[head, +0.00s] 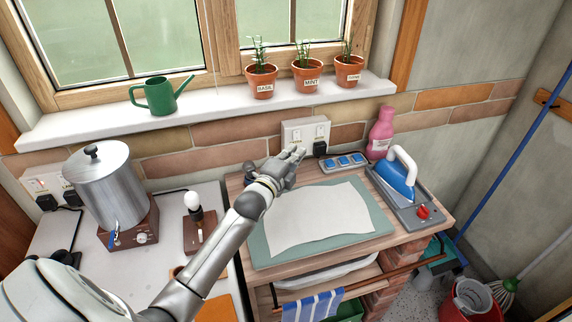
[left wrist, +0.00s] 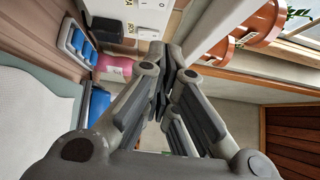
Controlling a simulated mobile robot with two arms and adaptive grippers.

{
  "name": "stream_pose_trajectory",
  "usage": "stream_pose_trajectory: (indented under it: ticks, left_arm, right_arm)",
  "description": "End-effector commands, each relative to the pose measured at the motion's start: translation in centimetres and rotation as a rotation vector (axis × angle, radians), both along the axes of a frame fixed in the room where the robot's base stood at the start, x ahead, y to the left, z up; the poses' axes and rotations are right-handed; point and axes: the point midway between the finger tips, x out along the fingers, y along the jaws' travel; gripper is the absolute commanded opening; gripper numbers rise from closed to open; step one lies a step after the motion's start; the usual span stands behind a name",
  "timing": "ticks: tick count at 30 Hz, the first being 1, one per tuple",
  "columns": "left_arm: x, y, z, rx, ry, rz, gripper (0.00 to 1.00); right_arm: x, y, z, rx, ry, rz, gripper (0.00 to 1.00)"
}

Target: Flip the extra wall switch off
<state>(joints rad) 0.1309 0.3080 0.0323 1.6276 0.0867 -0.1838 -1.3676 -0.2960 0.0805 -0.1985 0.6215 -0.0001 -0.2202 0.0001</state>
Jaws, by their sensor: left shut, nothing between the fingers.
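A white wall switch and socket plate (head: 305,129) is on the brick strip below the window sill, with a black plug in its lower right. In the left wrist view the plate (left wrist: 152,14) is at the top, partly cut off. I cannot tell which way its switches are set. My left gripper (head: 299,151) is shut and empty, with its fingertips just in front of the plate's lower edge. In the left wrist view its fingers (left wrist: 168,62) come together just below the plate. I cannot tell whether they touch it. My right gripper is not in view.
A strip with blue switches (head: 344,161) lies right of the gripper, near a pink bottle (head: 381,132) and blue iron (head: 396,180). Potted herbs (head: 307,76) and a green watering can (head: 161,95) stand on the sill. A metal urn (head: 105,186) and another wall plate (head: 40,185) are left.

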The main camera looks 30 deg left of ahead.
Motion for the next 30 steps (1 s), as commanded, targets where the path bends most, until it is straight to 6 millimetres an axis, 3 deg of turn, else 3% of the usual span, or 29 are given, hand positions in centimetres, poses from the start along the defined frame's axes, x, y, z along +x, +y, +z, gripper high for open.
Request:
stream_pose_trajectory:
  ticks: [4, 12, 30]
  left_arm:
    - [-2.3, -0.2, 0.0, 0.002, 0.0, -0.002, 0.0]
    - [-4.8, -0.3, 0.3, 0.001, 0.001, -0.001, 0.0]
    - [-5.2, -0.3, 0.5, 0.0, 0.0, -0.001, 0.0]
  right_arm:
    - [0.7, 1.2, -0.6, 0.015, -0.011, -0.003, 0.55]
    - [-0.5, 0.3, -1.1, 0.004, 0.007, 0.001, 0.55]
    - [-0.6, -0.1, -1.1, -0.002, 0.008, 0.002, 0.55]
